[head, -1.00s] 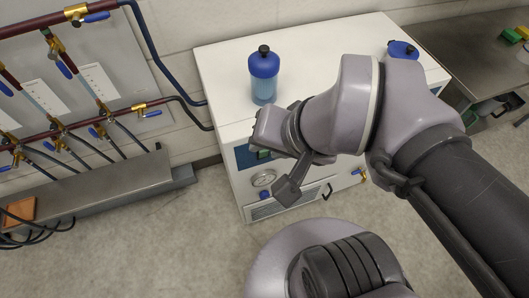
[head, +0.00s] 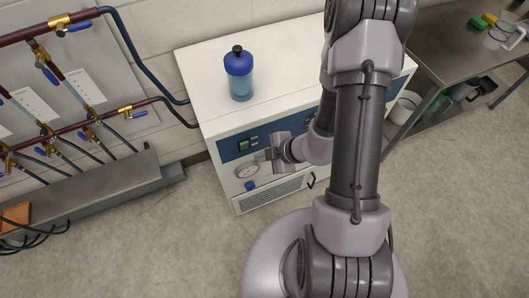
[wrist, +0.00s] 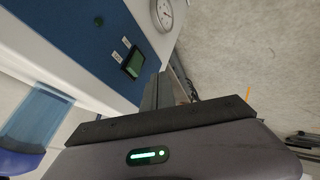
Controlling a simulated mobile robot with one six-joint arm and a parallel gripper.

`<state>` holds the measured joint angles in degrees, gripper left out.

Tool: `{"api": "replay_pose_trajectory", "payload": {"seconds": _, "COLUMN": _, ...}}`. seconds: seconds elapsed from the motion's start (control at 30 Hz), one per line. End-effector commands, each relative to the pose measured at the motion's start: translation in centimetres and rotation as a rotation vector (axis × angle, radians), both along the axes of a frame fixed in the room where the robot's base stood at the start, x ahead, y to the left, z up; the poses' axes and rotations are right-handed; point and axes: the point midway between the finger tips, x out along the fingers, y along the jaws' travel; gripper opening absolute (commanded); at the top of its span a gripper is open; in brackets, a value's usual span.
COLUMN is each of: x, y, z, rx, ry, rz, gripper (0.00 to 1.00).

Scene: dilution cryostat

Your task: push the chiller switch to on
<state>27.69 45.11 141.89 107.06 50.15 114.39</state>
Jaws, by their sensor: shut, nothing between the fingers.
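The chiller is a white box (head: 205,75) with a blue front panel (head: 226,150). Its green rocker switch (head: 243,145) is on the left part of that panel; in the wrist view the green switch (wrist: 133,64) sits in a dark frame beside two small white labels. I cannot tell which way the rocker is tipped. My gripper (head: 274,157) is shut and empty, in front of the panel just right of the switch. In the wrist view its fingers (wrist: 158,90) point toward the panel, close to the switch; contact is not clear.
A round gauge (head: 247,170) and a blue knob (head: 250,185) are below the switch, above a vent grille (head: 268,192). A blue bottle (head: 239,75) stands on the chiller. Pipes and valves (head: 85,125) line the left wall; a metal table (head: 445,60) stands right.

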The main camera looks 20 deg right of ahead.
Motion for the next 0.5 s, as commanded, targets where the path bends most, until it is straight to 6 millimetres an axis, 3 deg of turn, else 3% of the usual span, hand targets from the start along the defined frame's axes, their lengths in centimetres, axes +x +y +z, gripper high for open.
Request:
{"api": "replay_pose_trajectory", "payload": {"seconds": 0.03, "x": 0.5, "y": 0.5, "z": -1.3, "rx": 0.0, "ry": 0.0, "rz": 0.004, "gripper": 0.0}}
{"api": "replay_pose_trajectory", "payload": {"seconds": 0.2, "x": 2.3, "y": 2.0, "z": -4.0, "rx": -0.001, "ry": -0.002, "rz": 0.005, "gripper": 0.0}}
{"api": "replay_pose_trajectory", "payload": {"seconds": 0.3, "x": 4.2, "y": 1.9, "z": -3.2, "rx": -0.002, "ry": -0.006, "rz": 0.003, "gripper": 0.0}}
{"api": "replay_pose_trajectory", "payload": {"seconds": 0.5, "x": 6.0, "y": 1.9, "z": -2.7, "rx": -0.002, "ry": -0.004, "rz": 0.003, "gripper": 0.0}}
